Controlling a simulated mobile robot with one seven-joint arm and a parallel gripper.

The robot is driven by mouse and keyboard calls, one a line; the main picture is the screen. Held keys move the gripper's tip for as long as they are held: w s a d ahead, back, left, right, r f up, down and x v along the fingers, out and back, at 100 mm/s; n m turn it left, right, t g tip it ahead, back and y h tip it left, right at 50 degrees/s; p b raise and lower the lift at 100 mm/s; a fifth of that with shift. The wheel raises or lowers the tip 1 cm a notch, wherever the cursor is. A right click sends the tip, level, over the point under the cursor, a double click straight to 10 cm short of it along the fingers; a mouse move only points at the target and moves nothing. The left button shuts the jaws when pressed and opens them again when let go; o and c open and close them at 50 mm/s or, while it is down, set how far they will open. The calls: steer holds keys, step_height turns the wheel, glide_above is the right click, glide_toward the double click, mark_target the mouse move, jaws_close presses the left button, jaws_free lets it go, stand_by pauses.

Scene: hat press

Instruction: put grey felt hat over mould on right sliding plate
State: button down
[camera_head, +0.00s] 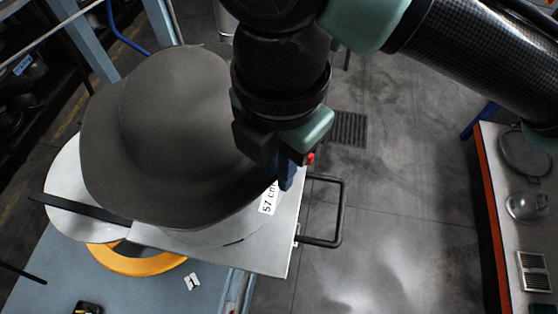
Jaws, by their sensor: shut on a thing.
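The grey felt hat (178,135) is large and round with a wide brim, at the left of the head view. My gripper (288,172) is shut on the right edge of the hat's brim. The hat is above a light grey sliding plate (270,252) with a black handle and a white "57 cm" label. The mould is not visible; the hat hides the middle of the plate. I cannot tell whether the hat touches what is under it.
A black bar handle (340,212) sticks out from the plate's right side. A yellow ring (137,262) lies below the plate on the blue-grey machine bed (60,275). A table (515,230) with metal parts stands at the right. The floor between is clear.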

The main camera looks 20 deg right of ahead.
steer(key=shift+f+b, duration=2.1)
steer(key=shift+f, duration=0.9)
steer(key=shift+f+b, duration=1.6)
steer(key=shift+f, duration=0.6)
steer(key=c, duration=0.8)
jaws_free()
steer(key=shift+c, duration=0.2)
step_height(320, 180, up, 13)
steer(key=shift+s+r+b, duration=0.1)
steer(key=shift+b, duration=0.35)
